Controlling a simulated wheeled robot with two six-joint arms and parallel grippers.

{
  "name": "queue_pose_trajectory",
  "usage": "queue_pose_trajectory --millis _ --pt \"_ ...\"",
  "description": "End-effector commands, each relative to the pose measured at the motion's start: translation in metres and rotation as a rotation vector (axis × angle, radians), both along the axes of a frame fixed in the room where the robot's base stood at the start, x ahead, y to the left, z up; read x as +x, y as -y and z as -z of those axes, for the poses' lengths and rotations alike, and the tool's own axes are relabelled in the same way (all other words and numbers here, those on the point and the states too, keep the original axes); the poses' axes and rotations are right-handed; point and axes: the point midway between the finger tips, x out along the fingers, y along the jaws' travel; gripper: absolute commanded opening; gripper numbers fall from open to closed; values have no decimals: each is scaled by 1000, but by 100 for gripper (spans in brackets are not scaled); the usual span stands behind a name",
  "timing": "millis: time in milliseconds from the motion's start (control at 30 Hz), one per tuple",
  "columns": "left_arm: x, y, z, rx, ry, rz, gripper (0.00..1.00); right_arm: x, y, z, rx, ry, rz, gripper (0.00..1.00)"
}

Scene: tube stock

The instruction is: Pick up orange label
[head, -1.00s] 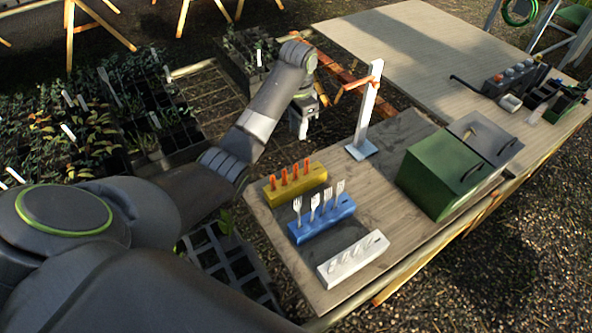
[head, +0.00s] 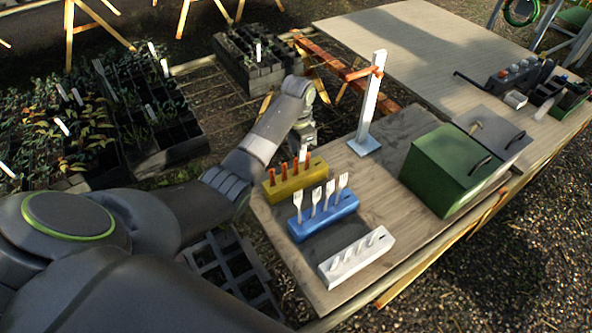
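The yellow block (head: 290,188) stands at the left edge of the near table, with several upright orange labels (head: 283,172) in a row in it. My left gripper (head: 303,152) points down just behind the far right end of this block, close to the rightmost labels. I cannot tell whether it touches one. Its fingers are small and dark, so their opening is unclear. My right gripper is not in view.
A blue block (head: 325,220) with white forks and a white block (head: 355,260) stand nearer. A white post (head: 370,105) on a blue-grey foot rises behind right. A green box (head: 437,178) stands right. Plant trays (head: 165,150) lie left.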

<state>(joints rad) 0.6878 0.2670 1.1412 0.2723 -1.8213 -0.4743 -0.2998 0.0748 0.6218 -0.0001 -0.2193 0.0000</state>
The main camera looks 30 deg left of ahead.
Motion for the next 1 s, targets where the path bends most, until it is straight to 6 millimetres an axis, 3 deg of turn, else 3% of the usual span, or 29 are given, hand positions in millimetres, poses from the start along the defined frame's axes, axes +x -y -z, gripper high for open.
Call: queue_pose_trajectory --millis 300,567,800,1000 --pt "-2 -3 40 1 -2 0 28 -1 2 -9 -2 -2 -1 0" --pt "-2 -3 43 1 -2 0 28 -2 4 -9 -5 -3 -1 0" --pt "-2 -3 43 1 -2 0 0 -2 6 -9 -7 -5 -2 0" --pt "-2 -4 43 1 -1 -1 0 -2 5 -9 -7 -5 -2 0"
